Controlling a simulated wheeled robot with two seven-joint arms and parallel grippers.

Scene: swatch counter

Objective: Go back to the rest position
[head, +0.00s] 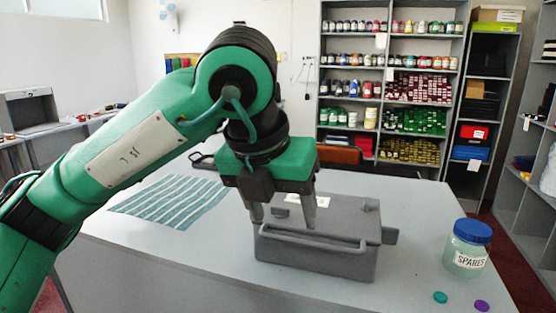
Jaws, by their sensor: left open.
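My left arm comes in from the left, and its green gripper (283,218) hangs fingers-down over the counter. The two grey fingers are apart and nothing shows between them. They are at a grey lidded box (318,262) with a bar handle along its front; whether they touch it I cannot tell. The gripper hides part of the box's left and back. My right gripper is not in view.
The grey counter (140,250) bears a striped cloth (172,201) at left. A blue-lidded jar labelled SPARES (467,249), a teal disc (440,297) and a purple disc (482,305) are at right. Shelves of jars (392,90) stand behind. The counter's front left is clear.

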